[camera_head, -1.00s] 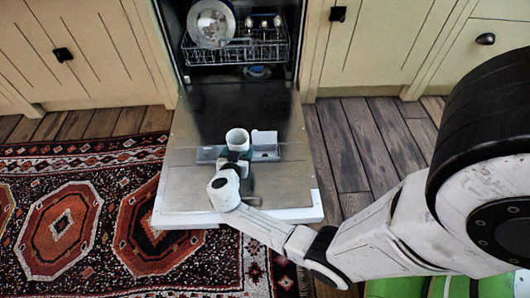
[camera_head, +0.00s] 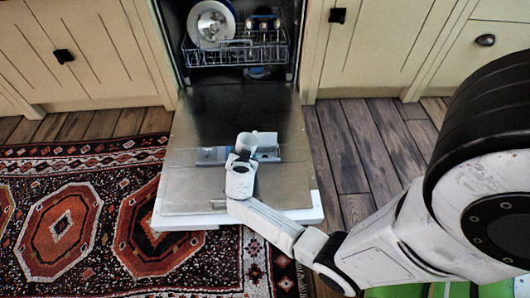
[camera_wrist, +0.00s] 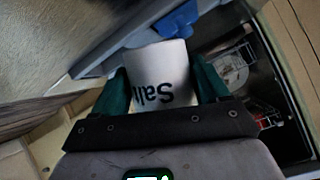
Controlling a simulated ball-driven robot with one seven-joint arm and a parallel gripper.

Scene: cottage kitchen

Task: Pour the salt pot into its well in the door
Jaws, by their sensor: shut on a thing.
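The white salt pot (camera_head: 267,141) is in my gripper (camera_head: 245,145), over the dispenser panel on the open dishwasher door. In the head view it looks tipped to the right, mouth over the right part of the panel. In the wrist view the pot (camera_wrist: 160,78) shows an upside-down "Salt" label between the two green fingers of my gripper (camera_wrist: 162,84). The pale blue-grey dispenser panel (camera_head: 210,156) lies across the door (camera_head: 190,188). The pot hides part of the panel, and I cannot see the well or any salt flowing.
The dishwasher rack (camera_head: 240,52) holds plates (camera_head: 211,24) and other dishes behind the door. A blue part (camera_wrist: 176,22) shows beyond the pot in the wrist view. A patterned rug (camera_head: 70,215) lies left; bare wooden floor (camera_head: 360,150) is right.

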